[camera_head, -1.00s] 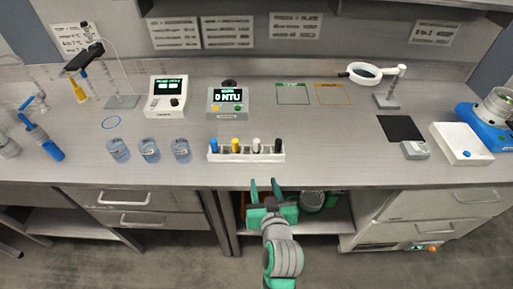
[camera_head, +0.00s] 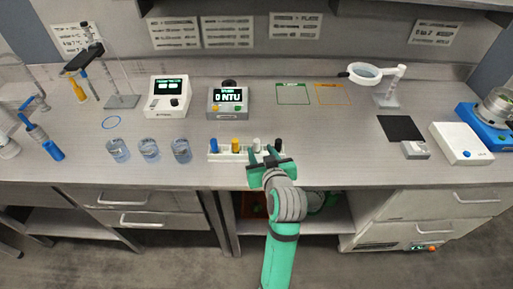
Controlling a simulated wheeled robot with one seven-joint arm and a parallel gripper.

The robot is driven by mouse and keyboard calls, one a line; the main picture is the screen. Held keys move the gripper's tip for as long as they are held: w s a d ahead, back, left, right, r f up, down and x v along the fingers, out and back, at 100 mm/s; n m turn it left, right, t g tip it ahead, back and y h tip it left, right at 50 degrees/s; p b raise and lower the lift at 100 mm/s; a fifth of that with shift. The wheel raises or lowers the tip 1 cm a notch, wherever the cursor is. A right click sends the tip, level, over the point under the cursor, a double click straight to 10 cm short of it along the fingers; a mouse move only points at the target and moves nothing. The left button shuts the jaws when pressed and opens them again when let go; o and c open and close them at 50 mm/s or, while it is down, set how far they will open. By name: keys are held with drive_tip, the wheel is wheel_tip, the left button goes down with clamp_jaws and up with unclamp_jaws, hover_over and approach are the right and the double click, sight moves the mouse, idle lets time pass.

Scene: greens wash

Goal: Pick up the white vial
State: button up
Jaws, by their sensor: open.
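The white vial (camera_head: 256,144) stands upright in a white rack (camera_head: 224,156) near the bench's front edge. It sits between a yellow vial (camera_head: 235,145) on its left and a black vial (camera_head: 278,144) on its right. A blue vial (camera_head: 213,145) stands at the rack's left end. My gripper (camera_head: 264,154) is open and empty at the front of the rack, level with the white vial and the gap to its right. Its fingers hide part of the rack's right half. I cannot tell whether they touch the rack.
Several glass beakers (camera_head: 150,150) stand left of the rack. A meter reading 0 NTU (camera_head: 228,101) and another display box (camera_head: 167,97) stand behind. A magnifier stand (camera_head: 386,95), a black mat (camera_head: 400,128) and a white box (camera_head: 462,143) are to the right. The bench right of the rack is clear.

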sight(257, 145)
drive_tip(key=x, duration=0.5)
clamp_jaws()
